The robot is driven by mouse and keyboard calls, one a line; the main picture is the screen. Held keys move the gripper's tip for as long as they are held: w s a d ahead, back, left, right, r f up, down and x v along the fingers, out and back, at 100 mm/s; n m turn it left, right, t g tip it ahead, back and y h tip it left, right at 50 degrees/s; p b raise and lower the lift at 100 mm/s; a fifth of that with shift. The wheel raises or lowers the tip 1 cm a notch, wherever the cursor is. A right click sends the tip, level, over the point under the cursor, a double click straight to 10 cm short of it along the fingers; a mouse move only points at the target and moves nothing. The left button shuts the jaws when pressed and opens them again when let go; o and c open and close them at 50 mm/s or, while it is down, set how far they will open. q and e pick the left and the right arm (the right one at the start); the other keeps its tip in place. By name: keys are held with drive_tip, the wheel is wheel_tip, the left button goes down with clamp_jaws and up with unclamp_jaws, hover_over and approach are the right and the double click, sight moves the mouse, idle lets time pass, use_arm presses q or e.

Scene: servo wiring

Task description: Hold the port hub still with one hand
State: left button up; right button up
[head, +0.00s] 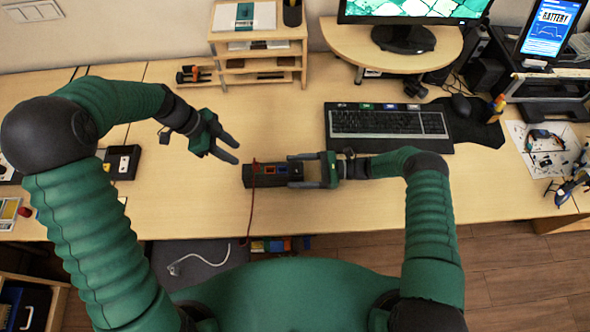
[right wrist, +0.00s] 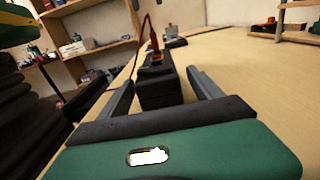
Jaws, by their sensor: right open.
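The port hub (head: 265,181) is a long black block lying on the wooden table near its front edge, with coloured ports on top. A dark red wire (head: 252,205) is at its left end and runs down past the table edge. My right gripper (head: 289,170) is open, its fingers along the two sides of the hub's right end. In the right wrist view the hub (right wrist: 160,93) stands between the fingers, with a gap visible on each side. My left gripper (head: 238,154) is open and empty, above and left of the hub.
A keyboard (head: 388,122) lies to the right behind my right gripper. A wooden shelf (head: 259,52) and a monitor stand (head: 345,40) are at the back. A black box (head: 122,162) sits at the left. The table between the hub and shelf is clear.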

drive_tip(key=shift+a, duration=0.3)
drive_tip(key=shift+d, duration=0.1)
drive_tip(key=shift+c, duration=0.4)
